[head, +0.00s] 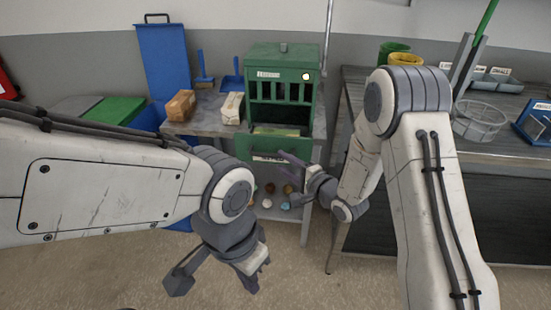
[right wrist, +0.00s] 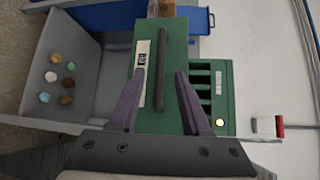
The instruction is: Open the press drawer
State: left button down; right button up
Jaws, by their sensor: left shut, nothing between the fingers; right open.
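The green press (head: 283,75) stands on a grey metal table. Its drawer (head: 262,148) appears to stand out a little from the press front, with a yellowish strip showing above its front edge. In the right wrist view the drawer front (right wrist: 180,35) carries a white label and a dark bar handle (right wrist: 160,72). My right gripper (head: 283,162) is open at the drawer front. In its wrist view (right wrist: 158,85) the fingers lie on either side of the handle; contact cannot be told. My left gripper (head: 257,275) is shut and empty, low over the floor.
A brown box (head: 181,105) and a pale packet (head: 232,108) lie left of the press. Several small coloured lumps (right wrist: 68,82) lie on the shelf below. A dark workbench (head: 470,145) with a wire basket (head: 478,122) stands at right. Open floor lies in front.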

jog(key=v, duration=0.4)
jog(key=shift+d, duration=0.1)
dwell(0.3)
jog(key=s+r+n+g+h+p, duration=0.2)
jog(key=s+n, duration=0.4)
jog(key=s, duration=0.5)
jog(key=s+r+n+g+h+p, duration=0.3)
jog(key=s+r+n+g, duration=0.3)
jog(key=s, duration=0.4)
jog(key=s+r+n+g+h+p, duration=0.3)
jog(key=s+r+n, duration=0.3)
jog(key=s, duration=0.5)
jog(key=shift+s+d+n+g+h, duration=0.35)
jog(key=shift+n+g+h, duration=0.25)
jog(key=shift+g, duration=0.2)
